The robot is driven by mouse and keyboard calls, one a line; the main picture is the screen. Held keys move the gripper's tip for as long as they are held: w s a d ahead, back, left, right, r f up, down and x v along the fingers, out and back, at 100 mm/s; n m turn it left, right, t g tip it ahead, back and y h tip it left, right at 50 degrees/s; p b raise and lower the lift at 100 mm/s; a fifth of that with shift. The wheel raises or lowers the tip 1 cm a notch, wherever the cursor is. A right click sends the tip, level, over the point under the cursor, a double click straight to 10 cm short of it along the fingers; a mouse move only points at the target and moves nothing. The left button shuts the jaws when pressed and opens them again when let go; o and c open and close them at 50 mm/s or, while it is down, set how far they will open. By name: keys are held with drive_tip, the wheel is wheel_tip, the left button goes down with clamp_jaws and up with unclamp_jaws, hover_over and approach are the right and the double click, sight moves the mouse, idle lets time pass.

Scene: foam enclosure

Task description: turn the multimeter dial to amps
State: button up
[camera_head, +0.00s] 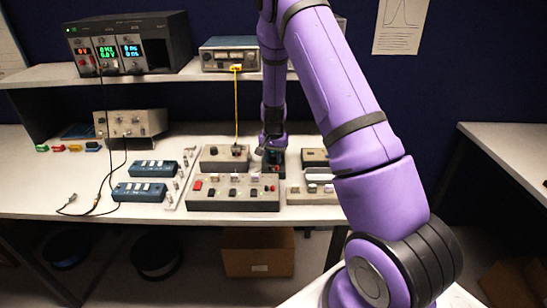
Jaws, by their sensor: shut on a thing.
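My purple arm reaches down over the bench. My gripper (265,149) is small and dark in this view and points down at a small dark box (276,163), which appears to be the multimeter. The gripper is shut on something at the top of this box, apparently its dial. The dial, its markings and its pointer are hidden or too small to read.
A grey box with knobs (224,160) stands just left of the gripper. A long grey panel with a red button (233,195) lies in front. Blue strips (140,192) lie to the left. A yellow cable (236,110) hangs from the shelf instrument (229,55).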

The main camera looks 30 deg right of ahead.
sight(273, 158)
drive_tip(key=shift+m, duration=0.5)
drive_tip(key=o, duration=0.9)
drive_tip(key=shift+r, duration=0.15)
wheel_tip(273, 158, up, 11)
drive_tip(key=shift+f, duration=0.2)
idle(0.3)
